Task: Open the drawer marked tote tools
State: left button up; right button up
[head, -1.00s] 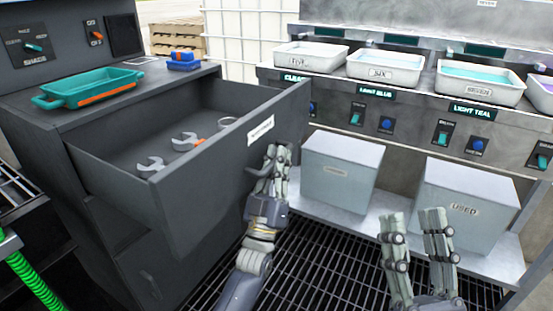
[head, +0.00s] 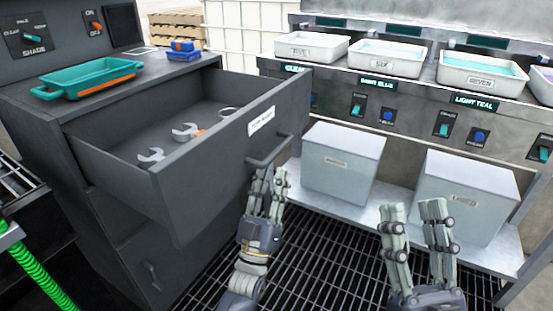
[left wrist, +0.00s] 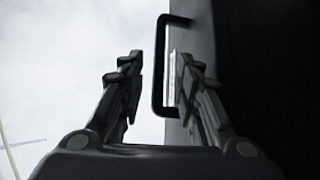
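The dark grey drawer (head: 205,165) stands pulled out of the cabinet, with wrenches (head: 185,132) inside. A white label (head: 261,121) is on its front; its text is too small to read surely. The drawer's bar handle (head: 270,152) is in plain view; it also shows in the left wrist view (left wrist: 159,65). My left gripper (head: 268,172) is just below and in front of the handle. In the left wrist view its fingers (left wrist: 158,75) are apart, with the handle between and beyond them, not gripped. My right gripper (head: 412,208) is open and empty at the lower right.
A teal tray (head: 88,80) and a blue box (head: 183,50) sit on the cabinet top. A bench on the right carries white basins (head: 385,58). Grey bins (head: 342,165) stand on its low shelf. A green hose (head: 42,278) is at lower left. Grated floor lies below.

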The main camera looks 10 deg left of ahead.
pick_arm(q)
jog(key=v, duration=0.5)
dwell(0.3)
